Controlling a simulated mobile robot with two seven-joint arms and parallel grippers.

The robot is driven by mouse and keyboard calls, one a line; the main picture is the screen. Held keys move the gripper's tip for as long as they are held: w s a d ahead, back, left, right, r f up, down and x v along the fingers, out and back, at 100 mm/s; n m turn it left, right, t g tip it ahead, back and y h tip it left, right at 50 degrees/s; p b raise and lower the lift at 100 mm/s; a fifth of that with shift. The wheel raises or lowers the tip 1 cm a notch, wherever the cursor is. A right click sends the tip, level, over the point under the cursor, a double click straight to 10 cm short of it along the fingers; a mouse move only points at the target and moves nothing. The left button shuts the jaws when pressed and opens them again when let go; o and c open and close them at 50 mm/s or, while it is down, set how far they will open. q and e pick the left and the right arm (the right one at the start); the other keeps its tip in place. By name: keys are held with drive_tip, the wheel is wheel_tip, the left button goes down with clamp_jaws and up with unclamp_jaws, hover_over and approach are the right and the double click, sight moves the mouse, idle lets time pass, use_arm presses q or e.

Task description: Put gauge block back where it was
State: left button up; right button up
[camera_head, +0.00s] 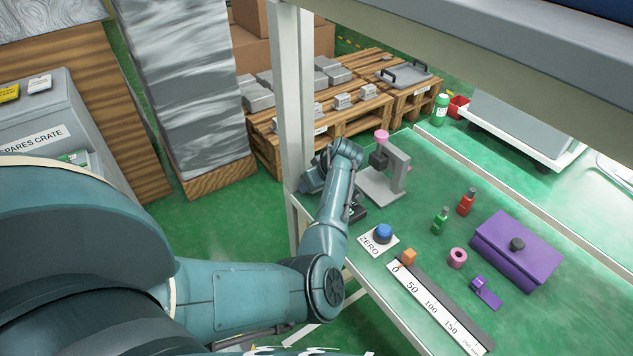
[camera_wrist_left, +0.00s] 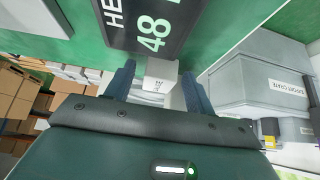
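In the left wrist view a small pale grey block (camera_wrist_left: 161,75) with faint lettering sits between the fingertips of my left gripper (camera_wrist_left: 160,77). It looks like the gauge block, but I cannot be sure. The fingers stand apart with a narrow gap on either side of it, so the gripper looks open. A dark display panel (camera_wrist_left: 150,25) reading "48" is just beyond. In the head view my left arm reaches to the far left end of the bench, and its fingers are hidden. A grey gauge stand (camera_head: 397,172) with a pink top is beside the wrist. My right gripper is not in view.
A white post (camera_head: 292,90) stands close to my arm.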

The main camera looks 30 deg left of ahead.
use_arm(q)
drive_tip(key=shift+d+r+p, duration=0.1)
drive_tip(key=shift+r+p, duration=0.3)
drive_tip(key=shift+r, duration=0.05)
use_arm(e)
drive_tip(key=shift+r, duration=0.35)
use_arm(q)
drive_tip(key=p+v, duration=0.9)
drive_tip(key=shift+s+r, duration=0.1)
drive_tip(key=shift+r, duration=0.1)
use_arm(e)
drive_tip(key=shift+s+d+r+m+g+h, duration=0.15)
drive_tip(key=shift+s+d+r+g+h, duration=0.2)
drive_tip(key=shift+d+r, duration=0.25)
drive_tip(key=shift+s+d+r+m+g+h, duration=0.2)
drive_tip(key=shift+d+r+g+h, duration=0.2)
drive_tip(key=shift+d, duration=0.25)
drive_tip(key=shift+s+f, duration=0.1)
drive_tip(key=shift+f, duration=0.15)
use_arm(q)
drive_tip(key=shift+v, duration=1.05)
drive_tip(key=shift+d, duration=0.1)
